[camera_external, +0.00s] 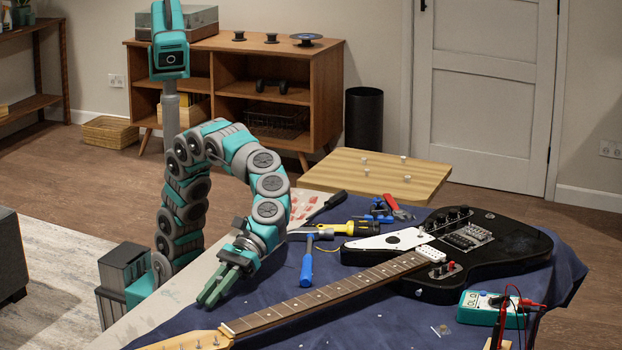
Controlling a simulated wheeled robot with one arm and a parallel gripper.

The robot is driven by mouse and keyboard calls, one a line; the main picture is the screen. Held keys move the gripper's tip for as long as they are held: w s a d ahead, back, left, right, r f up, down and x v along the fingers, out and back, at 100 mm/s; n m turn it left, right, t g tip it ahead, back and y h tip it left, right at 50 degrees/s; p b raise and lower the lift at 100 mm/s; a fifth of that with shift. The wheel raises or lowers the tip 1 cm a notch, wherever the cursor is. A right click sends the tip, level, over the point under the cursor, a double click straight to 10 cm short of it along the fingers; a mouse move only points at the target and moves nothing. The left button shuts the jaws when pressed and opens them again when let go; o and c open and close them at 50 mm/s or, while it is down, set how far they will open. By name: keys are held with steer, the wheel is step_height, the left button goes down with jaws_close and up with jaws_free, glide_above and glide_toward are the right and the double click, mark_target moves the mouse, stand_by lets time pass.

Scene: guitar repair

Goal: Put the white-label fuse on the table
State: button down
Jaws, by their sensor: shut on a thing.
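My gripper (207,299) is at the left side of the table, low over the blue cloth (370,318) near the table's pale left edge (165,305). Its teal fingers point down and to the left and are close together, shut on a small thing. The fingers hide that thing, and I cannot make out its label or colour. I cannot tell whether the fingertips touch the cloth. No white-label fuse can be made out elsewhere in this view.
The black guitar (530,245) lies across the table, its neck (330,297) reaching front left near my gripper. A teal multimeter (478,308) sits at right. Bare cloth lies between gripper and hammer.

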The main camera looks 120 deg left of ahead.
steer(key=shift+f, duration=0.15)
steer(key=c, duration=0.9)
jaws_free()
steer(key=shift+o, duration=0.2)
steer(key=shift+r, duration=0.3)
steer(key=shift+w+a, duration=0.1)
steer(key=shift+a, duration=0.15)
steer(key=b+v, duration=0.1)
steer(key=v, duration=1)
steer(key=shift+a+r+b, duration=0.15)
steer(key=shift+a+b, duration=0.05)
steer(key=shift+b, duration=0.1)
